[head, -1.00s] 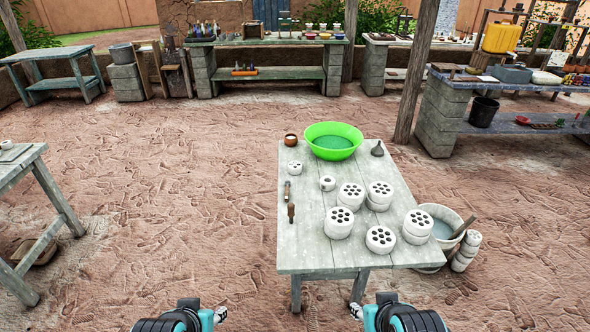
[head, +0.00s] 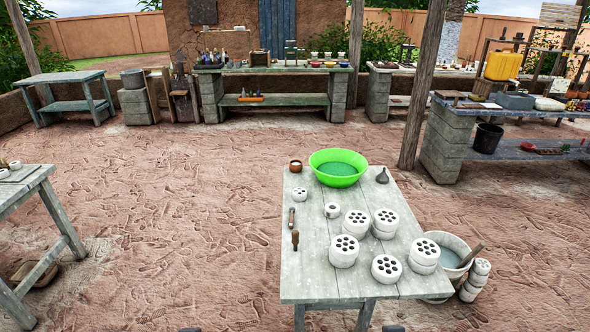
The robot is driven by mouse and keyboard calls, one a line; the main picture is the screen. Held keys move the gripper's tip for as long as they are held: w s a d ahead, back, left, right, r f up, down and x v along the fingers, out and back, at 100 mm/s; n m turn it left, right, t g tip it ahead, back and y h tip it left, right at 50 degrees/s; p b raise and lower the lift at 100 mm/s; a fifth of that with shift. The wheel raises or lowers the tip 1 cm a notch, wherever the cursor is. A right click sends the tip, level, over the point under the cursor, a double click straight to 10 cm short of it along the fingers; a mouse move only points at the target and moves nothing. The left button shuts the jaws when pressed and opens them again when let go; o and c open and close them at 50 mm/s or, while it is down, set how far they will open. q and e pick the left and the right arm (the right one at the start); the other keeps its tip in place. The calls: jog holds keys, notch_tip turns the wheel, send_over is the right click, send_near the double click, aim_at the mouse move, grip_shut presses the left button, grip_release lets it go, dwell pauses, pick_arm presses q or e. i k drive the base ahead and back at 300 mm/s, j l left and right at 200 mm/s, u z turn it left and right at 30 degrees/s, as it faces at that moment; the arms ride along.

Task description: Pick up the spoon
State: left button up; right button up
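No spoon can be told for certain. Two small slender tools lie on the left side of the near wooden table (head: 300,272): a brown-handled tool with a greyish part (head: 291,217) and a shorter brown tool (head: 295,240) nearer to me. They are too small to tell what they are. Neither of my grippers shows.
The table also bears a green basin (head: 338,179), a small brown cup (head: 295,166), a grey funnel-like thing (head: 382,176) and several white perforated blocks (head: 344,251). A bucket (head: 455,249) stands at its right. Another table (head: 38,175) is at the left edge. Open dirt floor (head: 180,220) lies between.

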aim_at(293, 209)
jog(key=i+j+z, duration=0.4)
jog(key=i+j, duration=0.15)
jog(key=i+j+z, duration=0.15)
jog(key=i+j, duration=0.2)
jog(key=i+j+z, duration=0.2)
jog(key=j, duration=0.2)
jog(key=i+j+z, duration=0.2)
jog(key=j, duration=0.2)
jog(key=i+j+z, duration=0.2)
jog(key=j, duration=0.3)
